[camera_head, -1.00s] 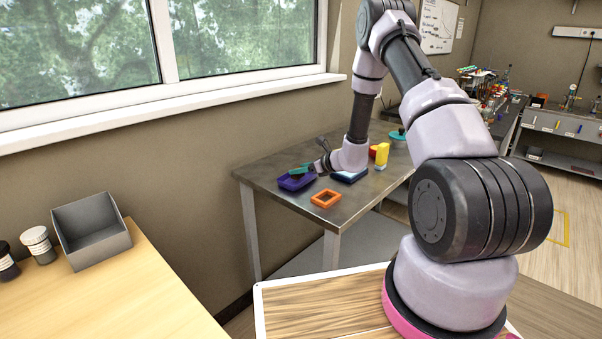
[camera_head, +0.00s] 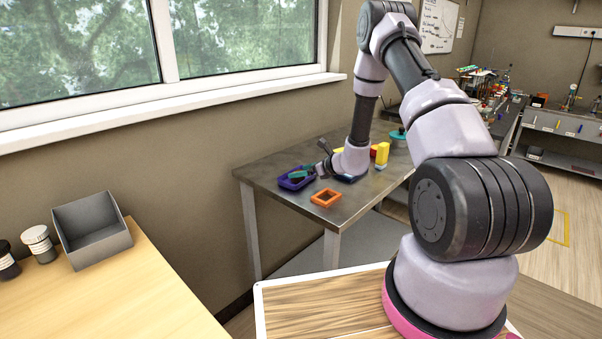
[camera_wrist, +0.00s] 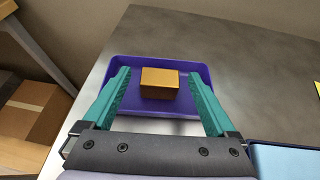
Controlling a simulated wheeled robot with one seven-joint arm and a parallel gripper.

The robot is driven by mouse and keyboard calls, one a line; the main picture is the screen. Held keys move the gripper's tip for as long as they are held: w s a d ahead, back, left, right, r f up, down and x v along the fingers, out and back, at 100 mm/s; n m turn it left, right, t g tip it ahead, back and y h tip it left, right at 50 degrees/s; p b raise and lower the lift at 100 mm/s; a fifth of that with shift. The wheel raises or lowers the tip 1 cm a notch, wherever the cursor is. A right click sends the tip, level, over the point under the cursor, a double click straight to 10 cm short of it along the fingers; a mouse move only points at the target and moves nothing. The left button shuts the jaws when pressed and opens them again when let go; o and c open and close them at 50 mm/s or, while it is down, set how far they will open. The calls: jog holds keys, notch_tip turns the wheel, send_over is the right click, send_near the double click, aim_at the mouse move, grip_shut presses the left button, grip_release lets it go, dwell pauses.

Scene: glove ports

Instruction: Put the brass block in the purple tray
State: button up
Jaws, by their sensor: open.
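The brass block (camera_wrist: 159,83) lies in the purple tray (camera_wrist: 190,63), seen in the wrist view. My gripper (camera_wrist: 160,90) is open, its teal fingers standing apart on either side of the block with gaps between. The block looks to rest on the tray floor. In the head view the purple tray (camera_head: 284,182) stands at the left end of the metal table, with my gripper (camera_head: 300,173) over it. The block cannot be made out in that view.
An orange square frame (camera_head: 326,197) lies near the front edge of the metal table (camera_head: 352,207). A blue tray (camera_wrist: 285,163) is right of the purple one. Yellow and red blocks (camera_head: 382,153) stand further right. Bare metal lies behind the purple tray.

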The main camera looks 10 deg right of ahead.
jog(key=v, duration=1)
jog(key=shift+s+d+r, duration=0.15)
jog(key=shift+d, duration=0.15)
jog(key=s+a+r+n+g+y, duration=0.1)
jog(key=s+a+r+n+g, duration=0.15)
jog(key=s+r+n, duration=0.4)
jog(key=s+a+r+n+g, duration=0.1)
jog(key=s+a+r+n, duration=0.15)
jog(key=r, duration=0.65)
jog(key=s+a+r+n+g+y, duration=0.1)
jog(key=s+a+r+n+g, duration=0.1)
jog(key=s+a+r+n, duration=0.4)
jog(key=s+d+r+n+t+h, duration=0.1)
jog(key=s+d+r+n+h, duration=0.3)
jog(key=s, duration=0.4)
jog(key=s+d+r+n+t+h, duration=0.2)
jog(key=s+d+r+n+h, duration=0.2)
jog(key=s+r, duration=0.5)
jog(key=shift+s+d+r+n, duration=0.25)
jog(key=shift+d+n, duration=0.15)
jog(key=shift+d, duration=0.5)
